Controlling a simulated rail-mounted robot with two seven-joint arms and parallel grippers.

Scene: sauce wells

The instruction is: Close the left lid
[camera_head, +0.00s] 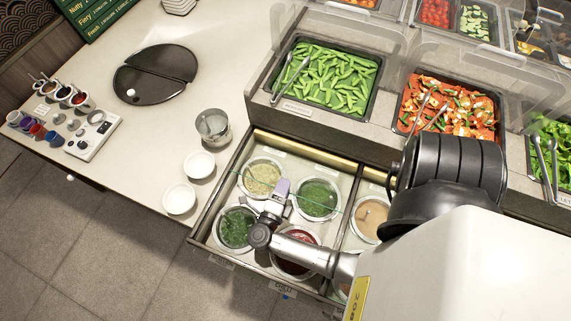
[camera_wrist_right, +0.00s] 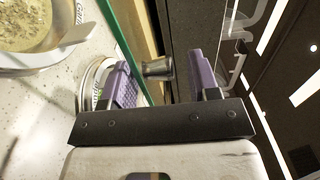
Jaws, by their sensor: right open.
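The left lid is a clear glass pane whose green edge (camera_wrist_right: 122,44) shows in the right wrist view. In the head view its thin green edge line crosses the left sauce compartment, among sauce wells such as the green-herb well (camera_head: 317,198) and the pale-grain well (camera_head: 262,178). A metal knob (camera_wrist_right: 157,68) shows between the purple fingers in the wrist view; contact cannot be told. My right gripper (camera_head: 279,190) is open above the left compartment, and it also shows in the wrist view (camera_wrist_right: 165,80). My left gripper is not in view.
White bowls (camera_head: 199,164) and a metal pot (camera_head: 212,126) stand on the counter left of the wells. Trays of green pods (camera_head: 330,75) and a red dish (camera_head: 450,105) lie behind, under clear guards. A wooden strip (camera_head: 305,150) borders the wells' back.

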